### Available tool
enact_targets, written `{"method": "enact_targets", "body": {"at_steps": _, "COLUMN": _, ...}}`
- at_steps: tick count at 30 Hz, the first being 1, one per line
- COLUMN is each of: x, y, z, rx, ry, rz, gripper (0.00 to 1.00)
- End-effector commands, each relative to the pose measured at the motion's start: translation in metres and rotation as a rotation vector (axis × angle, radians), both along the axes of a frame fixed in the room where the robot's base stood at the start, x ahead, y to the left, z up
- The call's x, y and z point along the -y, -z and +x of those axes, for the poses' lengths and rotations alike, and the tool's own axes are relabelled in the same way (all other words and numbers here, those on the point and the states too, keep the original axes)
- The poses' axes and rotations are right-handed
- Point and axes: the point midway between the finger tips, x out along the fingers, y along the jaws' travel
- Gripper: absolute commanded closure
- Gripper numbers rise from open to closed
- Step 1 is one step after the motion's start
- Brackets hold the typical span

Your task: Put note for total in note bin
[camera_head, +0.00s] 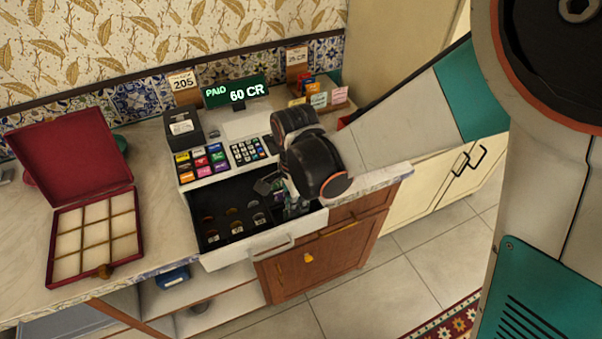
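The cash register's drawer (210,200) is pulled open at the counter's front edge. It has dark compartments with small labels and what look like coins. My gripper (285,207) reaches down at the drawer's right side; its fingers are small, dark and partly hidden by my wrist. I cannot tell whether it holds a note. No note shows clearly, and the drawer area under my gripper is hidden. The green display (236,93) reads "PAID 60 CR".
A red open box (50,240) with empty cream compartments stands on the left. A wooden rack (325,90) with coloured cards stands at the back right.

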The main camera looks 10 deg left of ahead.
Motion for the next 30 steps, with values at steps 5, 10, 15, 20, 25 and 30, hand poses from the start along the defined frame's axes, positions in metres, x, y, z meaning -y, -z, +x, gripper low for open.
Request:
{"method": "enact_targets", "body": {"at_steps": 5, "x": 0.0001, "y": 0.0002, "z": -0.0001, "rx": 0.0, "ry": 0.0, "rz": 0.0, "gripper": 1.0}}
{"method": "enact_targets", "body": {"at_steps": 10, "x": 0.0, "y": -0.0002, "z": -0.0001, "rx": 0.0, "ry": 0.0, "rz": 0.0, "gripper": 1.0}}
{"method": "enact_targets", "body": {"at_steps": 15, "x": 0.0001, "y": -0.0001, "z": -0.0001, "rx": 0.0, "ry": 0.0, "rz": 0.0, "gripper": 1.0}}
{"method": "enact_targets", "body": {"at_steps": 20, "x": 0.0001, "y": 0.0002, "z": -0.0001, "rx": 0.0, "ry": 0.0, "rz": 0.0, "gripper": 1.0}}
{"method": "enact_targets", "body": {"at_steps": 25, "x": 0.0001, "y": -0.0001, "z": -0.0002, "rx": 0.0, "ry": 0.0, "rz": 0.0, "gripper": 1.0}}
{"method": "enact_targets", "body": {"at_steps": 30, "x": 0.0001, "y": -0.0002, "z": -0.0002, "rx": 0.0, "ry": 0.0, "rz": 0.0, "gripper": 0.96}}
